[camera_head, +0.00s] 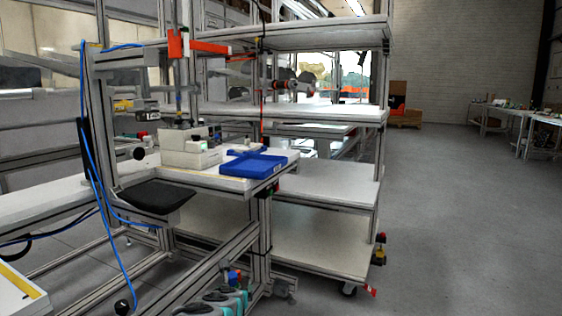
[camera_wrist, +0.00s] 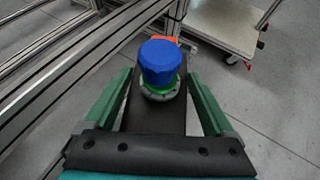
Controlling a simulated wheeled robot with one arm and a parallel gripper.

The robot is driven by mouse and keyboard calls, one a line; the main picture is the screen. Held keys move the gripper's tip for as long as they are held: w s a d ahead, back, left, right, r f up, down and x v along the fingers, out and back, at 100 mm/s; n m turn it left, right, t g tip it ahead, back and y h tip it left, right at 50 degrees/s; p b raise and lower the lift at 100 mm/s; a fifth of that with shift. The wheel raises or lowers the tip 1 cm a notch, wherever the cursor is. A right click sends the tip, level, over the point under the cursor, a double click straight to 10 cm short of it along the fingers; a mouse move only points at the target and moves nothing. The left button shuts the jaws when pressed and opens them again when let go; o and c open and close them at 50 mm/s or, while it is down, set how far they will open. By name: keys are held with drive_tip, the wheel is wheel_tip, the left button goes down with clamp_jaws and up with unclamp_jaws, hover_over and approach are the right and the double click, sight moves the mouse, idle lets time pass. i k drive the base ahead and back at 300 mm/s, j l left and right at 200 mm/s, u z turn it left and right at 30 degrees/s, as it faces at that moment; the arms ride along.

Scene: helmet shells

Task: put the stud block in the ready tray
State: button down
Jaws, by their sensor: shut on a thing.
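My gripper (camera_wrist: 157,76) has green fingers on both sides of a piece with a blue faceted cap and a grey and green ring, which I take to be the stud block (camera_wrist: 160,60). The fingers are shut on it, though their contact is hard to see. In the head view, a small blue and red patch (camera_head: 235,277) shows low in front of the bench, above my teal arm parts. A blue tray (camera_head: 262,172), seemingly the ready tray, lies on the bench top near its right front corner.
White boxes (camera_head: 190,148) stand on the bench left of the tray. A black pad (camera_head: 155,195) juts from the bench front. A shelf (camera_head: 320,245) stands to the right, with another above the bench. Blue cables hang at the left. The floor at right is clear.

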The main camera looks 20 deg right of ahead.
sight(255, 167)
drive_tip(key=i+l, duration=0.3)
drive_tip(key=i, duration=0.2)
drive_tip(key=i+l, duration=0.3)
drive_tip(key=i, duration=0.2)
drive_tip(key=l+z, duration=0.05)
